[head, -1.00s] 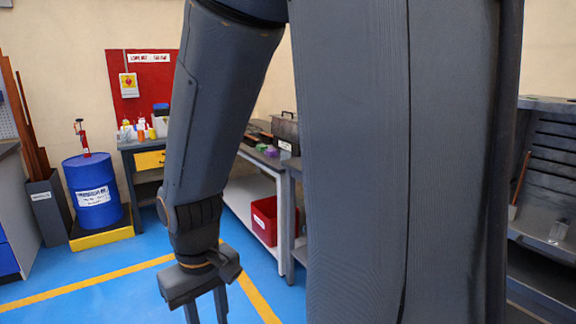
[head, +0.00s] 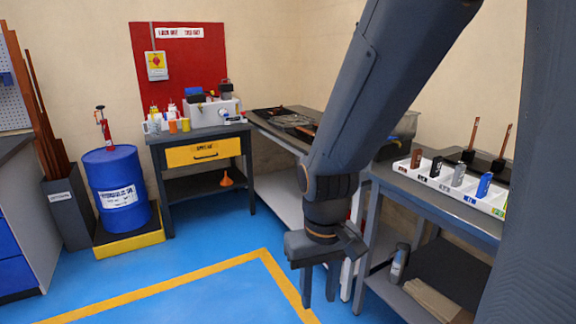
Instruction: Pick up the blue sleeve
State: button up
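The blue sleeve (head: 484,186) appears to be the small blue upright piece in the white sectioned tray (head: 404,164) on the right-hand bench. Brown, black and grey pieces stand in the tray's other compartments, to its left. My gripper (head: 320,288) hangs pointing down over the floor, left of that bench and lower than its top in the picture. Its two fingers are apart with nothing between them. It is well apart from the blue sleeve.
The grey bench (head: 445,210) has a lower shelf with a bottle (head: 399,262) and a folded tan item. A table with a yellow drawer (head: 203,152) and a blue drum (head: 116,190) stand at the back left. The blue floor (head: 190,292) in front is clear.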

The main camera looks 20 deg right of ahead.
aim_at(485, 179)
jog(key=z, duration=0.85)
jog(key=i, duration=0.8)
jog(key=z, duration=0.9)
